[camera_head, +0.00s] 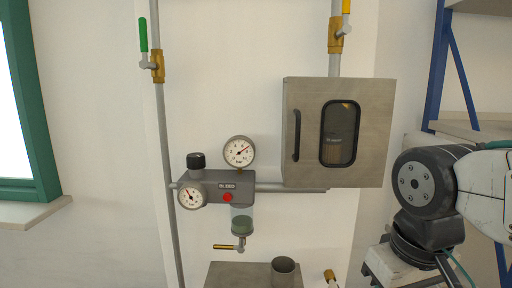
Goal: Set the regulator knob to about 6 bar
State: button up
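The regulator knob (196,160) is a black cap on top of the grey regulator body (225,186) on the wall. A small round gauge (191,196) sits on the body's front below the knob. A red button (228,197) sits under a "BLEED" label. My arm is at the right edge, well apart from the knob. My gripper is not in view.
A grey metal cabinet (366,134) with a dark window and handle hangs right of the regulator. A green-handled valve (157,66) and a yellow-handled valve (336,37) sit on vertical pipes. A bowl with a brass-handled drain (242,226) hangs below. A cup (284,272) stands underneath.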

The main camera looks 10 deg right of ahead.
aim_at(196, 161)
jog(key=z, duration=0.6)
jog(key=i, duration=0.3)
jog(key=u, duration=1.35)
